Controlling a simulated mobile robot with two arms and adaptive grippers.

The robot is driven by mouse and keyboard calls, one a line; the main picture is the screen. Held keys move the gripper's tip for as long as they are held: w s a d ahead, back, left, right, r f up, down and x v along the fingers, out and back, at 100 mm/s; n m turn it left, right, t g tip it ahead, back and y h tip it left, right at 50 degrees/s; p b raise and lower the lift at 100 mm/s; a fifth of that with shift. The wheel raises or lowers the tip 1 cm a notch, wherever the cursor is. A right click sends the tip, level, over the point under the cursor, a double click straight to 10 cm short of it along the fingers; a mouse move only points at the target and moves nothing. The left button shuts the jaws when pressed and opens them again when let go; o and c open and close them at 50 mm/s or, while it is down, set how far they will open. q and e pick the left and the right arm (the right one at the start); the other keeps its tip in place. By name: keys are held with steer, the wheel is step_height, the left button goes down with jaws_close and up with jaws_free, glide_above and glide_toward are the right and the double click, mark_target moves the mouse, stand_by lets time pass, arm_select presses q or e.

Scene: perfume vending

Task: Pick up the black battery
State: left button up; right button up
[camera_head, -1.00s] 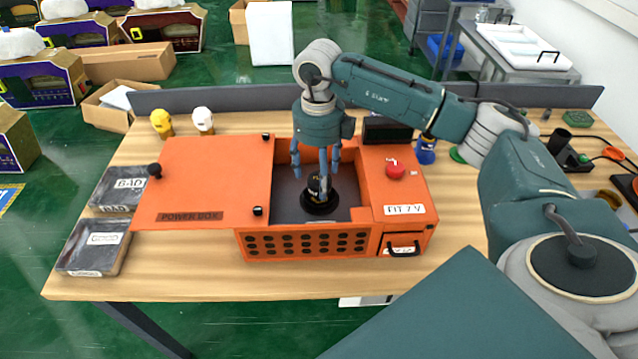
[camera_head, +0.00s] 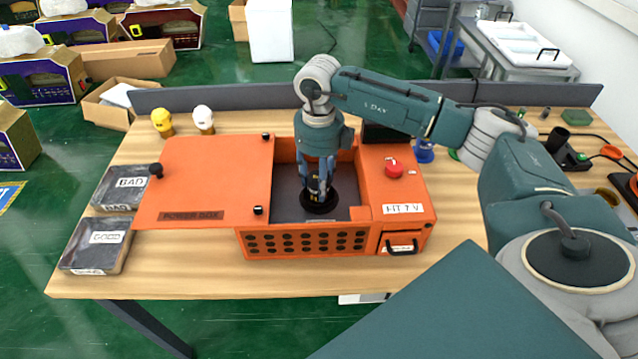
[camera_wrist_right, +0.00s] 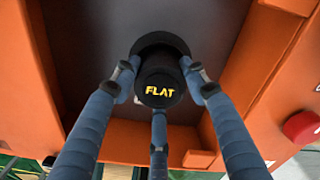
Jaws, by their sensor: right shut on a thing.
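The black battery (camera_wrist_right: 160,88) has yellow "FLAT" lettering on its top. It stands upright on a round black base (camera_head: 319,204) inside the open orange power box (camera_head: 290,243). My right gripper (camera_head: 318,188) reaches down into the box and is shut around the battery, hiding most of it in the head view. In the right wrist view the blue fingers (camera_wrist_right: 160,95) surround the battery's sides. The battery is still at the base; I see no gap below it. My left gripper is not in view.
The box's orange lid (camera_head: 205,180) lies open to the left. A red button (camera_head: 393,170) is on the box's right part. Two dark trays, labelled BAD (camera_head: 118,198) and GOOD (camera_head: 82,258), are at the table's left. The front table strip is clear.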

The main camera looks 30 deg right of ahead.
steer(key=shift+r, duration=0.15)
step_height(320, 180, up, 12)
steer(key=b, duration=0.3)
step_height(320, 180, up, 8)
steer(key=p, duration=0.1)
glide_above(318, 176)
steer(key=shift+s, duration=0.1)
